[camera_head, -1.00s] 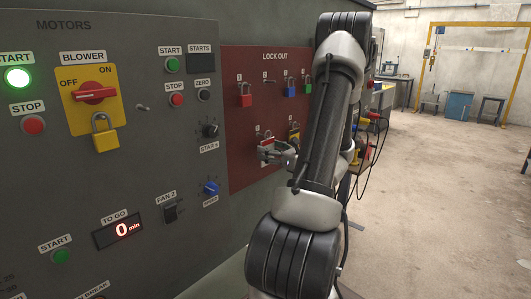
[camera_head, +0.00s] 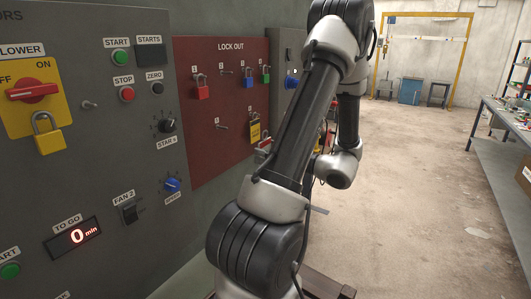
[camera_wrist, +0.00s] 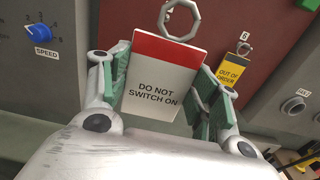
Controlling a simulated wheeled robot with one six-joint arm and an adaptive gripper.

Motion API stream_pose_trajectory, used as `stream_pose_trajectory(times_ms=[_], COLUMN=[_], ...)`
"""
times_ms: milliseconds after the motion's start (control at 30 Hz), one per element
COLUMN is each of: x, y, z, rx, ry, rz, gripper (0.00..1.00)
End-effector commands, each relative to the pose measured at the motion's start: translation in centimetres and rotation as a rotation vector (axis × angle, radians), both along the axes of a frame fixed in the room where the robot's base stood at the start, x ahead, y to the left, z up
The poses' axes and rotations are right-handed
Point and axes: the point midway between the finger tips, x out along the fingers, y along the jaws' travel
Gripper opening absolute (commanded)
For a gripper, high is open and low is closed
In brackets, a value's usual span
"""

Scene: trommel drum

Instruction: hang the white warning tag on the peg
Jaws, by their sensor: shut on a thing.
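The white warning tag (camera_wrist: 163,80) has a red top band and reads "DO NOT SWITCH ON". A metal ring (camera_wrist: 180,22) stands up from its top edge. My gripper (camera_wrist: 158,98) is shut on the tag, with a green-padded finger at each side. In the head view, a bit of the tag (camera_head: 264,145) shows just off the lock-out board; my arm hides most of the gripper. A small bare peg (camera_head: 90,104) sticks out of the grey panel right of the BLOWER switch. Another bare peg (camera_head: 222,127) is on the lock-out board.
The red lock-out board (camera_head: 205,150) carries red, blue and green padlocks and a yellow "OUT OF ORDER" tag (camera_wrist: 232,72), close behind my gripper. A yellow padlock (camera_head: 48,133) hangs at the BLOWER switch. Knobs and buttons jut from the panel. The floor at right is open.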

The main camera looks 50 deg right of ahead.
Motion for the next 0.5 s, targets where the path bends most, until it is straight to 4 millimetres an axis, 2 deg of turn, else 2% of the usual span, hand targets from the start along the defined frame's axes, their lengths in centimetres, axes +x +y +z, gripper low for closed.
stream_pose_trajectory(times_ms=[500], x=[0.04], y=[0.00], z=[0.67], rx=[-0.001], ry=[0.000], rz=[0.000], gripper=[0.41])
